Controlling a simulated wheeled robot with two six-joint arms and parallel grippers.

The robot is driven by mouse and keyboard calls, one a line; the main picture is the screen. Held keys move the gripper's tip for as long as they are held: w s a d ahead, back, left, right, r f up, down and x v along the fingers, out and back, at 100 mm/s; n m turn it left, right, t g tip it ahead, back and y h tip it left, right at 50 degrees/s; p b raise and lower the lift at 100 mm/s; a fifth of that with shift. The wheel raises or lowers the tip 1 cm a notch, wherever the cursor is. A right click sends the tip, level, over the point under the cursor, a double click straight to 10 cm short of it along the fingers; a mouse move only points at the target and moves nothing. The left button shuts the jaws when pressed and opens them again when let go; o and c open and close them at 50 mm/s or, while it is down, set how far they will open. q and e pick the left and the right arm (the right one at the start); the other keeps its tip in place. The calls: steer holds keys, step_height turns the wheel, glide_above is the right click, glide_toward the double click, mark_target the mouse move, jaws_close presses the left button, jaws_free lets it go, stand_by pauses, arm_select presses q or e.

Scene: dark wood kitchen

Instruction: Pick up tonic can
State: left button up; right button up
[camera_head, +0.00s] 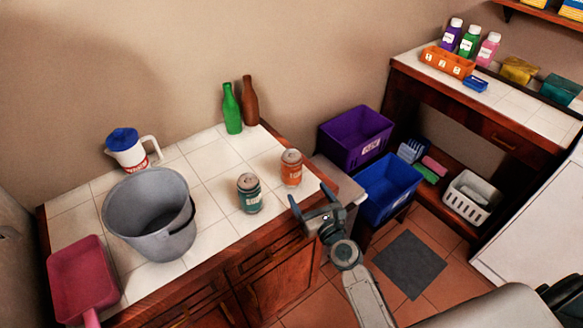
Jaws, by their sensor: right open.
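Two cans stand upright on the white tiled counter (213,162): a teal can (249,193) and an orange can (291,168) behind and to its right. Their labels are too small to read, so I cannot tell which is the tonic can. My right gripper (310,198) is open and empty at the counter's right front edge. It is right of the teal can and below the orange can in the picture, apart from both. My left gripper is not in view.
A grey bucket (150,215), a white jug with blue lid (131,150) and a pink dustpan (82,279) occupy the counter's left. Green (232,110) and brown (250,102) bottles stand at the back. Purple (355,137) and blue (387,190) bins are right of the counter.

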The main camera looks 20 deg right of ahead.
mark_target(296, 177)
steer(key=w, duration=0.5)
steer(key=shift+w+a, duration=0.2)
steer(key=shift+a, duration=0.1)
steer(key=w, duration=0.2)
steer(key=w+a, duration=0.1)
steer(key=w, duration=0.1)
steer(key=shift+w+a+r+p, duration=0.1)
steer(key=shift+r+p, duration=0.2)
steer(key=shift+w+f, duration=0.1)
steer(key=shift+w, duration=0.25)
steer(key=shift+s, duration=0.1)
steer(key=shift+c, duration=0.4)
steer(key=c, duration=1.1)
